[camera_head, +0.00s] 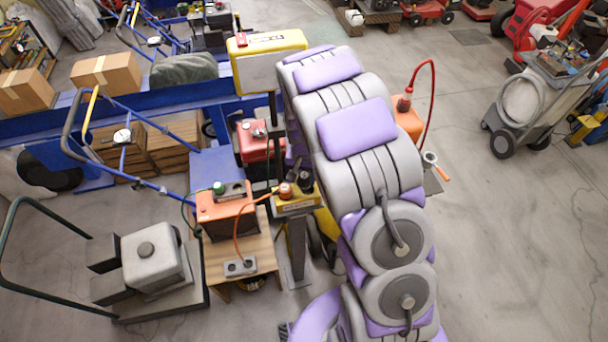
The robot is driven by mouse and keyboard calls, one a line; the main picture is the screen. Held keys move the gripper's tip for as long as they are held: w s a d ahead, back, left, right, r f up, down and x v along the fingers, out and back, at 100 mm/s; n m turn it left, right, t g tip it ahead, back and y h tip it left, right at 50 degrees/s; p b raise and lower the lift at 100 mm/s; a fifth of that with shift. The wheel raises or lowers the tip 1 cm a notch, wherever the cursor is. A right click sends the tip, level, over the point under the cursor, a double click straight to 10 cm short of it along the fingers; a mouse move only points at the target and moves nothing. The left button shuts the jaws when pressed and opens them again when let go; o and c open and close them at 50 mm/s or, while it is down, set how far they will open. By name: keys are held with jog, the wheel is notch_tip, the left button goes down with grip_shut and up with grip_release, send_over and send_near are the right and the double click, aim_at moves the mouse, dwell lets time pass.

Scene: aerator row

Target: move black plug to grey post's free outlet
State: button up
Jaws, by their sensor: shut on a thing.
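The grey post (296,246) stands near the middle and carries a yellow outlet box (297,206) on top. An orange-red plug (286,190) with an orange cord sits in the box's left part. A black plug (306,181) is upright at the box's right part; whether it is fully seated I cannot tell. My gripper (299,163) is mostly hidden behind my grey and purple arm; its dark end shows just above the black plug, shut on it.
An orange box (227,212) with a green plug and a grey outlet strip (240,267) sit on a wooden stand left of the post. A cart with a grey motor (152,255) is further left. Right of my arm is an orange box (408,121) with a red cord.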

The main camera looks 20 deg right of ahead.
jog(key=shift+d, duration=0.85)
jog(key=shift+a+f, duration=0.2)
jog(key=shift+a, duration=0.75)
jog(key=shift+f, duration=0.1)
jog(key=shift+d+f, duration=0.45)
jog(key=shift+d, duration=0.35)
jog(key=shift+a+f, duration=0.2)
jog(key=shift+a, duration=0.15)
jog(key=shift+a+r, duration=0.2)
